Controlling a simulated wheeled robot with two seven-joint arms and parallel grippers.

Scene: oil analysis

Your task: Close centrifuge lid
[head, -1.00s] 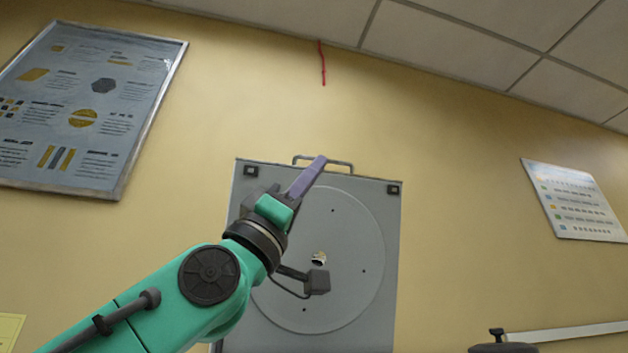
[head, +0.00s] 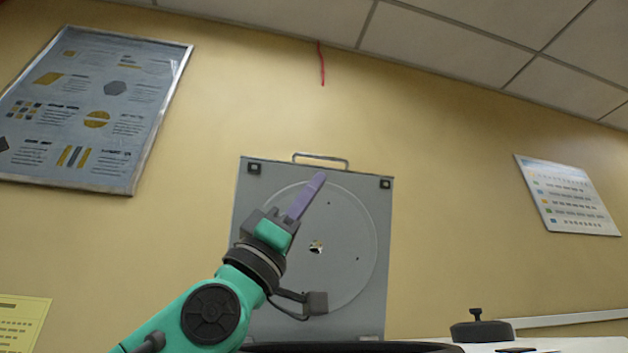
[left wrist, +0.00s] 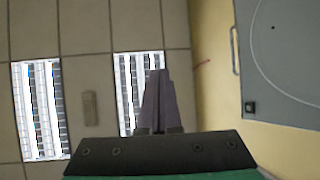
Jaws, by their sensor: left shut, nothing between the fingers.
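The grey centrifuge lid (head: 350,290) stands open and upright in the head view, its inner face with a large round disc towards me. A thin handle (head: 321,158) runs along its top edge. The lid's corner also shows at the right of the left wrist view (left wrist: 291,60). My left gripper (head: 318,180) is shut and empty, with its purple fingers pointing up. In the head view it overlaps the upper left of the lid, below the handle. In the left wrist view its fingers (left wrist: 158,75) look apart from the lid. My right gripper is out of view.
The dark curved rim (head: 350,347) lies at the bottom below the lid. A black knobbed object (head: 482,328) stands on a white surface at the lower right. Posters hang on the yellow wall behind. The space above the lid is free.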

